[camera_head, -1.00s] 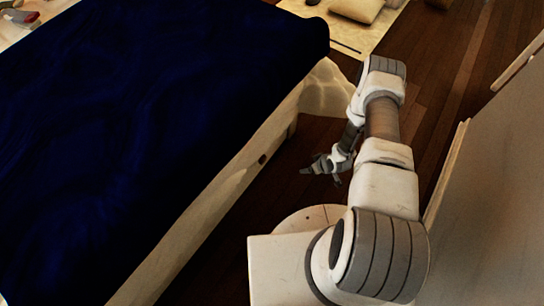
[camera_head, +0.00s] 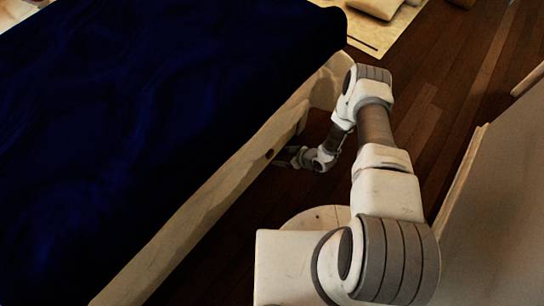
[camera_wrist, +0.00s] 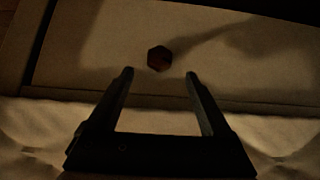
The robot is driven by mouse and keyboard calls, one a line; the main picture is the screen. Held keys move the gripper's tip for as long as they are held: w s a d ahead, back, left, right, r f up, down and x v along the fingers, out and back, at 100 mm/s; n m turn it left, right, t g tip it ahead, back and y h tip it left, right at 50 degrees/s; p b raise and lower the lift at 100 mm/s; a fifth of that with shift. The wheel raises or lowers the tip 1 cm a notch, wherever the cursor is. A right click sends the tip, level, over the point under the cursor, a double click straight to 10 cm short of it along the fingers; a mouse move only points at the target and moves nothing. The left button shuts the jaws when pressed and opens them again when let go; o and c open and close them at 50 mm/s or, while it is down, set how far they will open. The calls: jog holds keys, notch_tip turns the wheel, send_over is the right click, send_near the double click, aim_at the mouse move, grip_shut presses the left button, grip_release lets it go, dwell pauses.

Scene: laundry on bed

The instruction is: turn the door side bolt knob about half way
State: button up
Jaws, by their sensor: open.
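The bolt knob (camera_wrist: 159,58) is a small dark red, six-sided knob on the pale side panel of the bed. It also shows as a small dark spot on the bed's side in the head view (camera_head: 270,154). My gripper (camera_wrist: 159,74) is open and empty. In the wrist view its two fingers point at the panel, and the knob appears just beyond and between the fingertips. In the head view my gripper (camera_head: 284,158) is low beside the bed, close to the knob. I cannot tell the exact gap between fingertips and knob.
The bed has a dark blue cover (camera_head: 150,120) and a pale side panel (camera_head: 205,205). Dark wooden floor (camera_head: 430,90) lies between the bed and a pale upright surface (camera_head: 495,210) at right. A pale rug (camera_head: 395,35) lies at the back.

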aim_at(272, 154)
jog(key=b+x, duration=0.2)
jog(key=x, duration=0.5)
jog(key=shift+w+a+f+b, duration=0.15)
jog(key=shift+f+b, duration=0.1)
jog(key=shift+b, duration=0.05)
grip_shut()
jog(key=shift+w+f+m+g+y, duration=0.1)
jog(key=shift+m+g+y, duration=0.9)
jog(key=shift+g+y, duration=0.4)
jog(key=shift+w+m+g+y, duration=0.1)
jog(key=shift+m+g+y, duration=0.7)
jog(key=shift+g+y, duration=0.15)
